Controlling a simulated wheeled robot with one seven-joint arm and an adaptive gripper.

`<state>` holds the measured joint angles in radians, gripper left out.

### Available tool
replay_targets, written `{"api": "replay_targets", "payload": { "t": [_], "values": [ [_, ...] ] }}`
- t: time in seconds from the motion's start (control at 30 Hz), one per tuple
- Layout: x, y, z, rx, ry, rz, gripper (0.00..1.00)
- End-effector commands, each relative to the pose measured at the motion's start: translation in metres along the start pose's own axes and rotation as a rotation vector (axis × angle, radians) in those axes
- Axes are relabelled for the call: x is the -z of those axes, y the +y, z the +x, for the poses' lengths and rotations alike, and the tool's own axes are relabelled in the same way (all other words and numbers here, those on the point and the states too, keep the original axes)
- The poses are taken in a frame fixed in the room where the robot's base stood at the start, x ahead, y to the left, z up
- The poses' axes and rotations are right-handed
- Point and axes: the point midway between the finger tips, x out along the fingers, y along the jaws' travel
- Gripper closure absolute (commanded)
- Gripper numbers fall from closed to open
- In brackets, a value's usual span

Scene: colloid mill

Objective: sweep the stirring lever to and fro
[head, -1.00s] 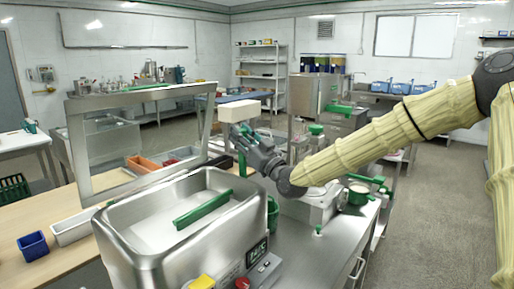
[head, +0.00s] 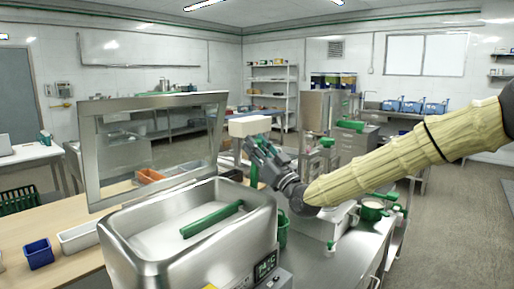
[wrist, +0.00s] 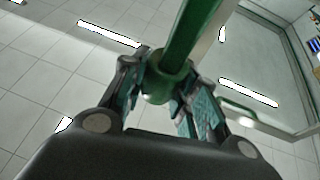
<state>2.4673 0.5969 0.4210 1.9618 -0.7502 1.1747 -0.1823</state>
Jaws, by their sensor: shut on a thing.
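My gripper (head: 254,147) is at the middle of the head view, just below a cream block (head: 249,126). In the wrist view my gripper (wrist: 170,85) is shut on a green lever (wrist: 192,38). The fingers sit either side of a round green collar, and the lever's bar runs up out of the top of that view. In the head view the hand largely hides the held part. An upright green piece (head: 253,172) shows just below the hand; I cannot tell whether it belongs to the lever.
A steel bath (head: 120,232) with a green bar (head: 212,219) across it stands in front. A metal-framed clear screen (head: 88,160) stands behind it. A green-handled pan (head: 374,209) sits on the steel bench to the right, below my arm. Open floor lies farther right.

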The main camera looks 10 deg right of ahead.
Motion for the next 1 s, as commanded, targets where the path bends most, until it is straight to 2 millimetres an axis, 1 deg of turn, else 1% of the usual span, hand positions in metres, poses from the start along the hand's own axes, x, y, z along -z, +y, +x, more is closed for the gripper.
{"api": "replay_targets", "payload": {
  "t": [0.03, 0.1, 0.13, 0.43, 0.57, 0.67, 1.0],
  "values": [
    [0.001, 0.001, 0.0, -0.002, 0.001, 0.0, 0.65],
    [0.001, 0.001, 0.0, -0.002, 0.001, 0.0, 0.52],
    [0.001, 0.001, 0.0, -0.002, 0.001, 0.0, 0.48],
    [0.0, 0.0, 0.0, -0.001, 0.0, 0.0, 0.48],
    [0.0, 0.0, -0.006, -0.001, -0.001, 0.0, 0.48],
    [0.0, 0.0, -0.017, -0.001, -0.001, 0.0, 0.48],
    [0.0, 0.001, -0.079, -0.002, 0.0, 0.001, 0.48]
  ]
}}
